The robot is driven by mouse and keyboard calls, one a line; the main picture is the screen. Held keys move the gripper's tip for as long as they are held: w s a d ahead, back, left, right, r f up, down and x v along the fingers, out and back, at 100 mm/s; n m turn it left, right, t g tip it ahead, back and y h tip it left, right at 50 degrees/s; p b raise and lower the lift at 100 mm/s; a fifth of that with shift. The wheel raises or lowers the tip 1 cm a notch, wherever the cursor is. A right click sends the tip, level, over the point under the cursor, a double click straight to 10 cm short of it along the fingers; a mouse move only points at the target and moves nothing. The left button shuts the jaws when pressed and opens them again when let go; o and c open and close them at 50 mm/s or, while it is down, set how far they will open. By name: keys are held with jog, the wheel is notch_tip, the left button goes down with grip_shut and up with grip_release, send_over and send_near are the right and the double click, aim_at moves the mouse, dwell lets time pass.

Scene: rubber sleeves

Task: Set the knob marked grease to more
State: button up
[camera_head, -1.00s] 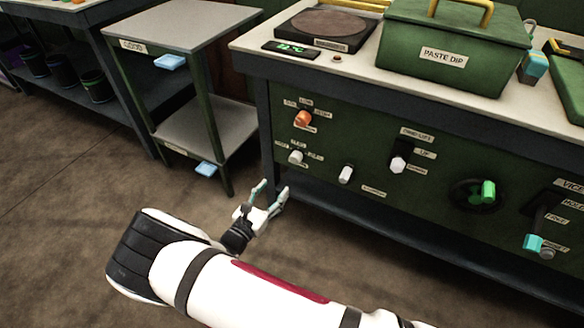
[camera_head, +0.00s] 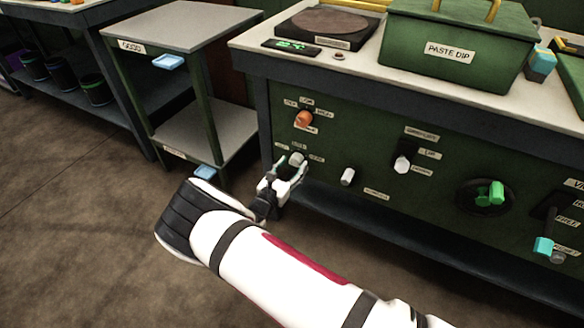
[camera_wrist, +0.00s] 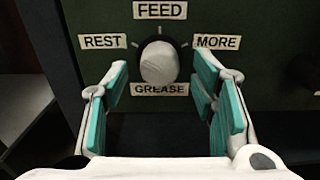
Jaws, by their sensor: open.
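The grease knob (camera_wrist: 159,63) is a whitish round knob on the dark green panel in the wrist view. Labels around it read REST (camera_wrist: 102,41) at left, FEED (camera_wrist: 160,10) above, MORE (camera_wrist: 217,41) at right and GREASE (camera_wrist: 160,89) below. A small mark shows at the knob's top, toward FEED. The knob also shows in the head view (camera_head: 297,159), low at the panel's left. My gripper (camera_wrist: 160,100) is open, its teal-padded fingers on either side of and short of the knob, with nothing between them. In the head view my gripper (camera_head: 284,172) is just below the knob.
An orange knob (camera_head: 303,118) sits above the grease knob. Another white knob (camera_head: 347,177) is to its right, and a white-and-black switch (camera_head: 402,163) is farther right. A grey side table (camera_head: 185,27) stands left of the bench. The bench's lower ledge (camera_head: 350,222) runs below the panel.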

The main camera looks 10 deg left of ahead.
jog(key=shift+w, duration=0.3)
jog(key=shift+d, duration=0.1)
jog(key=c, duration=1.1)
jog(key=shift+c, duration=0.2)
